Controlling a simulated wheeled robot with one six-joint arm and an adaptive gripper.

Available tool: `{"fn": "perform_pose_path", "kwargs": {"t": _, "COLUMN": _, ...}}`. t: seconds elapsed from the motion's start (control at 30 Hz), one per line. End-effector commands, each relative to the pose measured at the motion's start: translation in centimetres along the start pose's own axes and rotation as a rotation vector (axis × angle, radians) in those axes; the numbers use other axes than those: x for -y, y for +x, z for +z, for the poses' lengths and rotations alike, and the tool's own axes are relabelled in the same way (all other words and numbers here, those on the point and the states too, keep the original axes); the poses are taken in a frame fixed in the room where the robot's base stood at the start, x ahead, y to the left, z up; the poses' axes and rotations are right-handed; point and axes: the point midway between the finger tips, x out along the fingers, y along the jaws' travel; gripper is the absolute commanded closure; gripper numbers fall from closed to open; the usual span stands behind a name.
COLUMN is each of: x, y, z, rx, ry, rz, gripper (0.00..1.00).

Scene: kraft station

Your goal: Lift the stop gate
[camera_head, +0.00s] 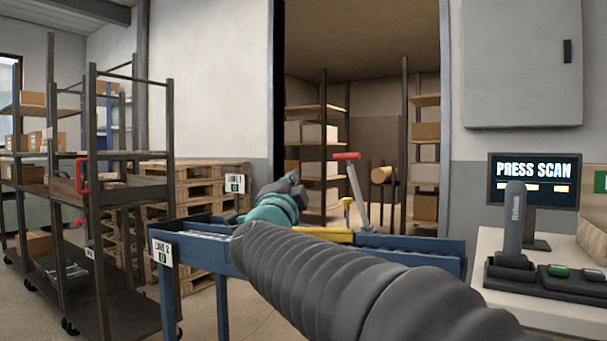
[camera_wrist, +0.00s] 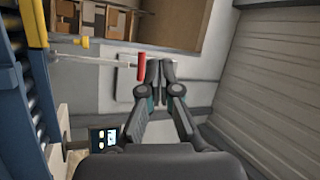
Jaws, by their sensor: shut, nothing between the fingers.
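A lever with a red grip (camera_head: 346,156) and a grey shaft (camera_head: 357,192) rises tilted from the blue conveyor (camera_head: 420,250). A yellow bar (camera_head: 325,235) lies at its foot, and a small yellow knob (camera_head: 346,202) stands beside it. Which part is the stop gate itself I cannot tell. In the wrist view the red grip (camera_wrist: 141,67) is just left of my gripper's fingertips (camera_wrist: 161,70). The fingers are shut and empty; whether they touch the grip is unclear. In the head view my gripper (camera_head: 292,180) is left of the lever, its fingers mostly hidden.
A dark shelf cart (camera_head: 120,155) stands at the left, with wooden pallets (camera_head: 200,185) behind. A counter at the right holds a scanner (camera_head: 514,225) and a "PRESS SCAN" screen (camera_head: 533,170). Shelves with boxes (camera_head: 320,133) fill the open doorway behind the conveyor.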

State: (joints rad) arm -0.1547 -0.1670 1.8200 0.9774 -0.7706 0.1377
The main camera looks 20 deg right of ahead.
Motion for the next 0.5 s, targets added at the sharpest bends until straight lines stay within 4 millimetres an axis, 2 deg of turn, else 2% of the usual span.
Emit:
{"fn": "perform_pose_path", "kwargs": {"t": 0.2, "x": -2.1, "y": 1.3, "z": -2.1, "rx": -0.269, "ry": 0.139, "rz": 0.069, "gripper": 1.0}}
{"fn": "perform_pose_path", "kwargs": {"t": 0.37, "x": -2.8, "y": 1.4, "z": -2.9, "rx": -0.346, "ry": 0.172, "rz": 0.094, "gripper": 1.0}}
{"fn": "perform_pose_path", "kwargs": {"t": 0.5, "x": -2.9, "y": 2.5, "z": -3.4, "rx": -0.356, "ry": 0.174, "rz": 0.097, "gripper": 1.0}}
